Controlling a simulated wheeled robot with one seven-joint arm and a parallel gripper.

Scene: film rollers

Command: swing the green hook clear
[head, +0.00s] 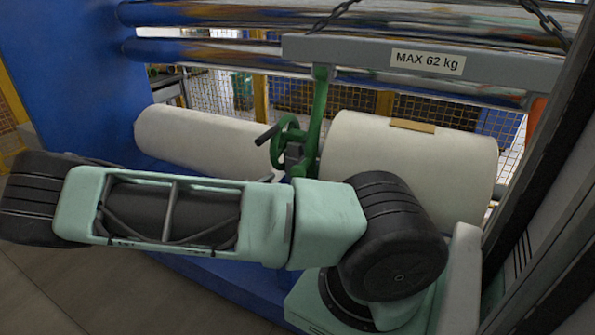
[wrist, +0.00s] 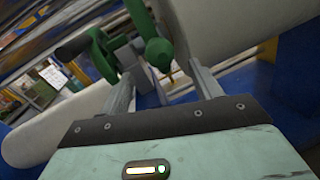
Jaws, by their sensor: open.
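The green hook (head: 317,115) hangs from the grey beam (head: 335,52) and runs down between two pale rolls in the head view. Its lower end is hidden behind my arm there. In the wrist view the green hook (wrist: 148,30) comes down from the top, and its rounded end stands just beyond and between my fingertips. My gripper (wrist: 160,70) is open, with one finger on each side below the hook. I cannot tell whether either finger touches it. In the head view my gripper is hidden or not distinguishable.
A green handwheel (head: 284,145) with a dark handle sits left of the hook, close to my left finger in the wrist view. The left roll (head: 205,140) and right roll (head: 410,165) flank it. Steel rollers (head: 210,14) and chains (head: 332,14) are above. A blue frame (head: 70,80) stands left.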

